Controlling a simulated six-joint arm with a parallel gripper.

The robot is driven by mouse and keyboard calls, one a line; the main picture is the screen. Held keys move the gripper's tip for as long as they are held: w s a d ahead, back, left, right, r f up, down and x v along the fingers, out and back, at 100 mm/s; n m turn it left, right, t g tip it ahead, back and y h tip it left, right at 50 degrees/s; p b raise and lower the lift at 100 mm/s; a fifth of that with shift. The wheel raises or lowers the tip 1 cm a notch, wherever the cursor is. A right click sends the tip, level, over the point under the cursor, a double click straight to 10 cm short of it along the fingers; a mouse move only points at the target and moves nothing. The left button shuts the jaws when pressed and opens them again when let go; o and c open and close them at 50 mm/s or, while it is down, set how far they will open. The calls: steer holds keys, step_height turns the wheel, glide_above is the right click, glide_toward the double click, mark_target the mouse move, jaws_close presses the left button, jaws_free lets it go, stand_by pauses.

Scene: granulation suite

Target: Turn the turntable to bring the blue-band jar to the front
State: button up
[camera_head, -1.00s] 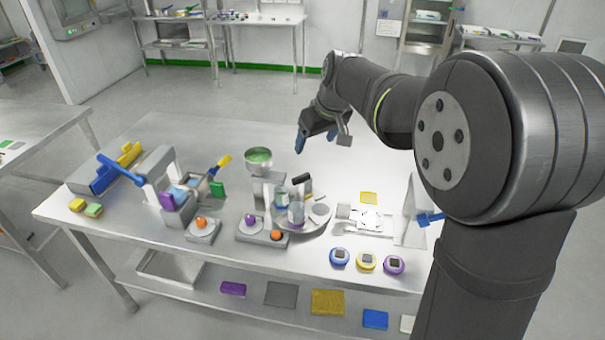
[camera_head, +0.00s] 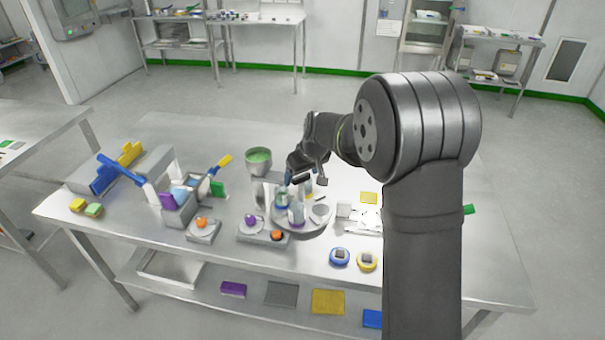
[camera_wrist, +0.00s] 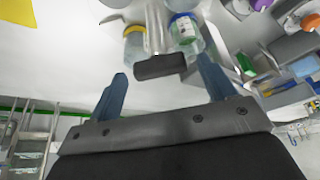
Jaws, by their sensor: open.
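The turntable (camera_head: 324,222) is a round grey plate on the steel table, bearing several jars. The blue-band jar (camera_head: 281,200) stands at its left side; a blue-rimmed jar (camera_wrist: 184,32) also shows in the wrist view. A purple-band jar (camera_head: 296,217) stands at the turntable's front. My gripper (camera_head: 288,182) is open above the turntable's back left. In the wrist view a black handle (camera_wrist: 160,67) lies between its blue fingertips; I cannot tell whether they touch it.
A stand with a green-filled bowl (camera_head: 258,157) is close left of the turntable. A base with purple and orange knobs (camera_head: 264,232) sits at front left. The table behind is mostly clear.

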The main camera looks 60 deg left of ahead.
steer(key=shift+c, duration=0.3)
steer(key=c, duration=1.3)
steer(key=shift+n+g, duration=0.3)
steer(key=shift+n, duration=0.3)
steer(key=shift+w+n+g, duration=0.15)
steer(key=shift+n+g, duration=0.45)
steer(key=shift+n, duration=1.1)
steer(key=shift+a+n+g+h, duration=0.1)
steer(key=shift+n+g+h, duration=0.25)
steer(key=shift+n, duration=0.75)
steer(key=shift+a+n+g+h, duration=0.1)
steer(key=shift+n+g+h, duration=0.2)
steer(key=shift+n, duration=0.8)
steer(key=shift+w+n+g+h, duration=0.1)
steer(key=shift+n+g+h, duration=0.25)
steer(key=shift+n, duration=0.85)
steer(key=shift+w+n+g+h, duration=0.15)
steer(key=shift+n+h, duration=0.25)
steer(key=shift+n, duration=0.8)
steer(key=shift+s+a+n+h, duration=0.1)
steer(key=shift+n+h, duration=0.5)
steer(key=shift+n, duration=0.9)
steer(key=shift+n+g, duration=0.25)
steer(key=shift+n, duration=0.35)
